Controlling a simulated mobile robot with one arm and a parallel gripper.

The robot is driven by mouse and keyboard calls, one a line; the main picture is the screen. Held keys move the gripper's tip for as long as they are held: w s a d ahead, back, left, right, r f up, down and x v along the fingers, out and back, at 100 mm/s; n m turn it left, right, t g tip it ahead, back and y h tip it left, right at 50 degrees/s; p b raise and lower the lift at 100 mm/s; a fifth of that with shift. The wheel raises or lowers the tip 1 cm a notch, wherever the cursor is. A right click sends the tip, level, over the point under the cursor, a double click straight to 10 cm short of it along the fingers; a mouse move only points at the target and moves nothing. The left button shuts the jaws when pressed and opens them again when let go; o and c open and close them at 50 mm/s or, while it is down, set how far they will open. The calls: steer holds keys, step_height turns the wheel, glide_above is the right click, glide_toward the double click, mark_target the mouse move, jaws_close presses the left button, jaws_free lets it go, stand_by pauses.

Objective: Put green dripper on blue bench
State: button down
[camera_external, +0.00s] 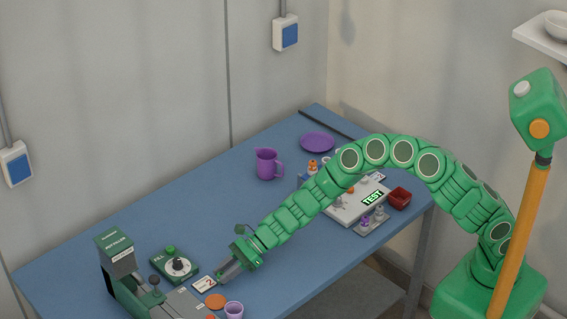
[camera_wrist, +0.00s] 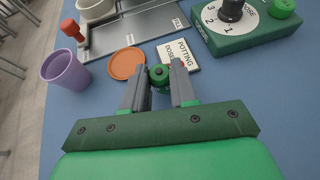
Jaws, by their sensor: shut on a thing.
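The green dripper (camera_wrist: 159,76) is a small green piece with a dark round top, held between my gripper's two grey fingers (camera_wrist: 160,88) in the wrist view. My gripper (camera_external: 224,278) is shut on it, low over the front left of the blue bench (camera_external: 208,205). In the wrist view the blue bench (camera_wrist: 290,100) spreads below and around the fingers. I cannot tell whether the dripper touches the bench. In the external view the dripper is not clearly visible at the fingertips.
A printed card (camera_wrist: 178,55), an orange disc (camera_wrist: 126,63) and a purple cup (camera_wrist: 66,72) lie close by. A green dial box (camera_external: 174,264) and a grey-green machine (camera_external: 118,262) stand left. A purple jug (camera_external: 267,164) stands farther back. The bench's middle is clear.

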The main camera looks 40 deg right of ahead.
steer(key=c, duration=0.9)
jaws_free()
steer(key=shift+r, duration=0.15)
steer(key=shift+v, duration=5.95)
steer(key=shift+d, duration=0.1)
